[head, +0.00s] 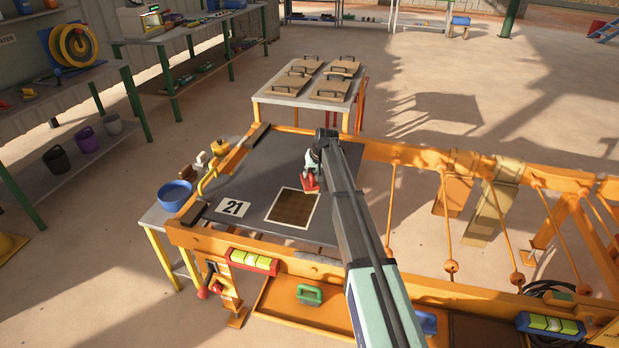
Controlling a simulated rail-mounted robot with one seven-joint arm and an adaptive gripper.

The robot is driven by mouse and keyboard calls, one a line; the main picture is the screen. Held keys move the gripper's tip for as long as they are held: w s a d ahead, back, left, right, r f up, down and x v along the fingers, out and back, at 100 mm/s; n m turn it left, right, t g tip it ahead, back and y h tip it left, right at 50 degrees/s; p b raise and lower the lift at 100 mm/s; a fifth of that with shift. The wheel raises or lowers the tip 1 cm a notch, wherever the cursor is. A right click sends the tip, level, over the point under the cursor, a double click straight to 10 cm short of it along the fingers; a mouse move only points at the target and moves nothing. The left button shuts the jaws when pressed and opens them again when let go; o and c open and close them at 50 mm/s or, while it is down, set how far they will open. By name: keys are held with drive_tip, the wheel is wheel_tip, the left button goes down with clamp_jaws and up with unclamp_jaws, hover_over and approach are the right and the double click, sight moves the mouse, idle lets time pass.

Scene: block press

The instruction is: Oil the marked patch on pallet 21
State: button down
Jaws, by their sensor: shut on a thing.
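The dark pallet (254,168) lies flat in the orange press frame, with a white card marked 21 (233,208) at its front left. The marked patch (293,208) is a brown checked square with a white outline. My gripper (309,174) is shut on a red pad-like tool (310,185) at the patch's far right corner. My arm partly hides the gripper and the pallet's right side. I cannot tell whether the tool touches the surface.
A blue bowl (174,196) stands on a side table left of the pallet, near a bent yellow pipe (208,182). A green-handled tool (309,294) lies in the orange tray below. A table with several handled boards (331,88) stands behind. Orange rails run right.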

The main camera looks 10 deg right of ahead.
drive_tip(key=shift+r+p, duration=0.8)
drive_tip(key=shift+r, duration=1.5)
drive_tip(key=shift+f+b, duration=0.2)
drive_tip(key=shift+b, duration=0.25)
